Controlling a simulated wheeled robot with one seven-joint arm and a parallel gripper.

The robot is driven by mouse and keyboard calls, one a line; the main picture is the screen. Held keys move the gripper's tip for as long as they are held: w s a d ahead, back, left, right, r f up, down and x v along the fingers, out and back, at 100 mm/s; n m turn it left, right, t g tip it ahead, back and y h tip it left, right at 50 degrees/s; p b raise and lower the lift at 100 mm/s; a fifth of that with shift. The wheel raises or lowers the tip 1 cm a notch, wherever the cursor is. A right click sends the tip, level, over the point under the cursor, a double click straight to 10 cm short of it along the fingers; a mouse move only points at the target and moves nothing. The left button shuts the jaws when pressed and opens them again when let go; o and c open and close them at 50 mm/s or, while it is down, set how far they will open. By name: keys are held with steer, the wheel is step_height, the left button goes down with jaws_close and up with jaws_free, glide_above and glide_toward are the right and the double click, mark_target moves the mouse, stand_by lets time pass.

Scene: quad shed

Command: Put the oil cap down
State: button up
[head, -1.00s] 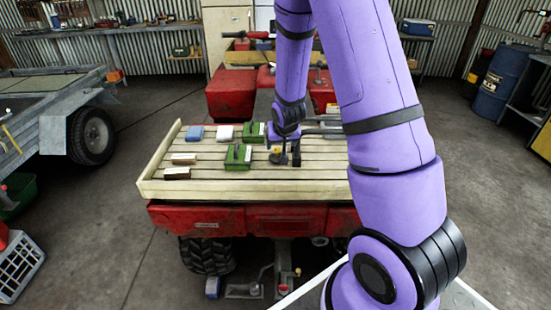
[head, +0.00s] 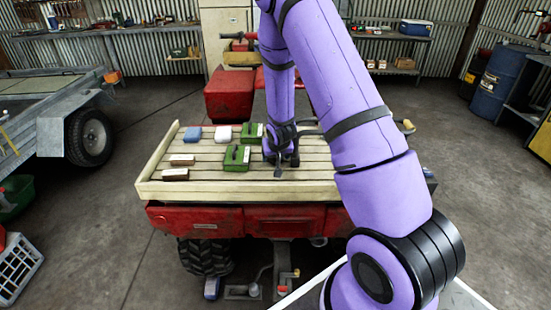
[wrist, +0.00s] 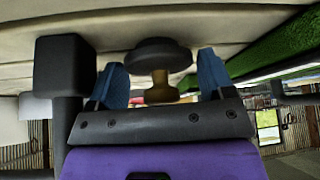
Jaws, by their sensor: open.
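The oil cap (wrist: 161,56) shows in the wrist view as a dark round disc with a tan stem. It is between the two blue fingers of my gripper (wrist: 159,74), with a gap on each side. The disc is close against the pale slatted deck (wrist: 250,24); I cannot tell for sure whether it touches. In the head view my gripper (head: 278,172) is low over the deck (head: 215,190), right of the front green box (head: 236,158). My gripper is open. The cap cannot be made out in the head view.
A second green box (head: 252,132), a white block (head: 223,133), a blue block (head: 192,134) and two brown blocks (head: 182,160) share the deck. The deck has a raised front board (head: 240,190). The deck's middle front is clear; my arm hides much of its right side.

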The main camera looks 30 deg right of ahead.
steer(key=shift+c, duration=0.4)
steer(key=c, duration=0.6)
steer(key=shift+r, duration=0.1)
